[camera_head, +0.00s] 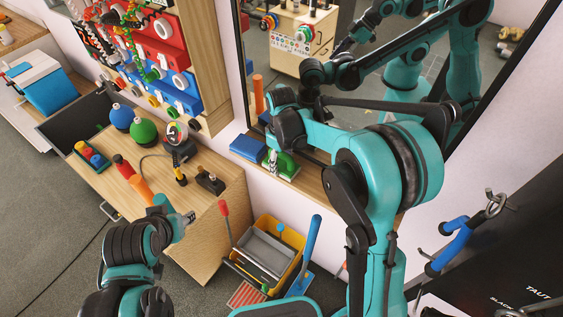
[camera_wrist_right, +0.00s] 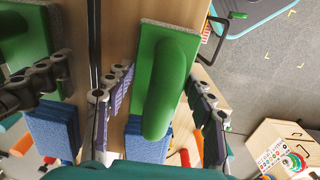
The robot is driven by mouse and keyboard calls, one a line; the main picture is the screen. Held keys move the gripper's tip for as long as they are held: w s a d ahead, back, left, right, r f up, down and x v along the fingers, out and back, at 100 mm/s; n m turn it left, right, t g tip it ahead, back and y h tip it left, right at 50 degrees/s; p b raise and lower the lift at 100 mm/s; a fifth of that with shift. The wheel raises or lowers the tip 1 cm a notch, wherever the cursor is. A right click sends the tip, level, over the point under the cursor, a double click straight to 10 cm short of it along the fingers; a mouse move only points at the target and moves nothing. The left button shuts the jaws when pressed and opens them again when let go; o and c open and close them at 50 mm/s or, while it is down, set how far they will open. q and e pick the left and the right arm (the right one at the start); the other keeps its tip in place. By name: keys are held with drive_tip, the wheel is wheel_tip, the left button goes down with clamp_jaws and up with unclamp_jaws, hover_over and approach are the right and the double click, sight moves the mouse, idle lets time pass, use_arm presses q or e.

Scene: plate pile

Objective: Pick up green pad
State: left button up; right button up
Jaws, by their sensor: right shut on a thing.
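The green pad (camera_head: 287,169) sits at the ledge below the mirror in the head view, partly hidden by my right arm. In the right wrist view the green pad (camera_wrist_right: 165,75) is a flat plate with a rounded green handle. My right gripper (camera_wrist_right: 160,98) has one finger on each side of the handle and is shut on it. In the head view my right gripper (camera_head: 272,158) is small and mostly covered. My left gripper (camera_head: 188,218) is near the front of the wooden cabinet, away from the pad; its finger opening is unclear.
A blue pad (camera_head: 247,148) lies beside the green pad on the wooden ledge (camera_head: 312,183). The mirror (camera_head: 285,75) rises directly behind it. A wooden cabinet (camera_head: 205,235) with balls and tools stands left. A yellow crate (camera_head: 262,225) with long-handled tools sits below.

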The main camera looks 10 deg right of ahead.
wheel_tip(320, 180, up, 4)
drive_tip(key=shift+r+p, duration=0.1)
drive_tip(key=shift+p, duration=0.6)
drive_tip(key=s+d+r+p, duration=0.2)
drive_tip(key=s+d+r, duration=0.4)
drive_tip(key=s+d, duration=0.2)
drive_tip(key=shift+s+r, duration=0.15)
drive_tip(key=shift+r, duration=0.1)
drive_tip(key=shift+d, duration=0.1)
drive_tip(key=o, duration=0.4)
drive_tip(key=shift+c, duration=1)
drive_tip(key=shift+f, duration=0.1)
